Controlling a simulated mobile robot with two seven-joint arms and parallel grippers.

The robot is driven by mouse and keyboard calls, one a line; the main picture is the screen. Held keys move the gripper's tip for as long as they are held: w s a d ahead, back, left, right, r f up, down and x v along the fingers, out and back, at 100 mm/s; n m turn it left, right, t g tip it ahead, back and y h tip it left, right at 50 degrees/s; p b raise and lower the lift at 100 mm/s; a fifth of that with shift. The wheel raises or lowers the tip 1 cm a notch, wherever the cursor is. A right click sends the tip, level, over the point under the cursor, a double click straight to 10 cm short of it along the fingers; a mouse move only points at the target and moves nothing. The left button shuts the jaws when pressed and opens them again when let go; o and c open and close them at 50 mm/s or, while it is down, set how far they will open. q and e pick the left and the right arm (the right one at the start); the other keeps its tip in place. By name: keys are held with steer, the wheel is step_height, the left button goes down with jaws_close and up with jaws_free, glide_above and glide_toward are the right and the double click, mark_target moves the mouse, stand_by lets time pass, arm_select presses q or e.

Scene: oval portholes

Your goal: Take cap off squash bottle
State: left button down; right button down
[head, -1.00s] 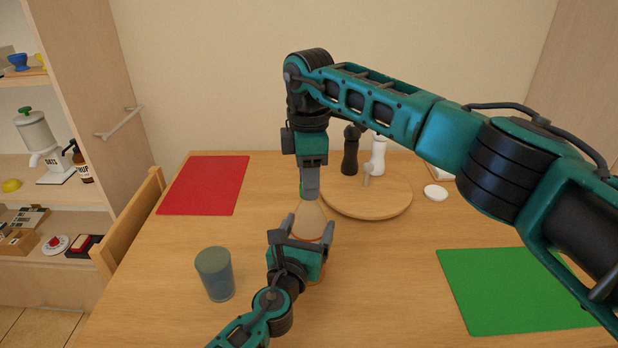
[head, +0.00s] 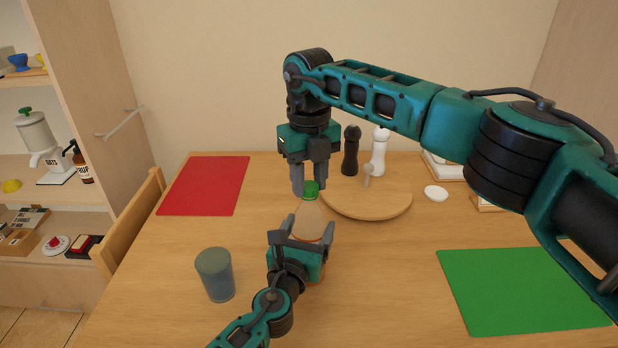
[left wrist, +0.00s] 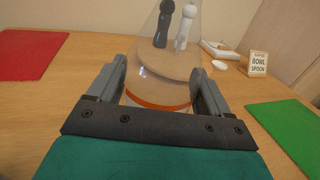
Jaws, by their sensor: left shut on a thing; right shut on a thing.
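The squash bottle (head: 311,220) stands upright on the table, clear with an orange band low on its body. It also shows in the left wrist view (left wrist: 160,88), see-through between my left fingers. Its green cap (head: 311,188) sits at the top of the neck. My left gripper (head: 310,228) is shut on the bottle's body from the front. My right gripper (head: 309,186) points straight down from above, shut on the cap with a finger on each side. The bottle's lower part is mostly hidden behind my left gripper in the head view.
A blue-grey cup (head: 215,275) stands left of the bottle. Behind it is a round wooden board (head: 375,203) with a dark mill (head: 351,152) and a white mill (head: 379,153) near it. A red mat (head: 205,185) lies back left, a green mat (head: 520,290) front right.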

steer(key=n, duration=0.7)
steer(key=shift+n, duration=0.4)
steer(key=n, duration=1.2)
steer(key=shift+n, duration=0.3)
steer(key=n, duration=0.6)
steer(key=shift+r, duration=0.1)
steer(key=shift+r, duration=0.15)
steer(key=shift+r, duration=0.95)
steer(key=shift+r, duration=0.1)
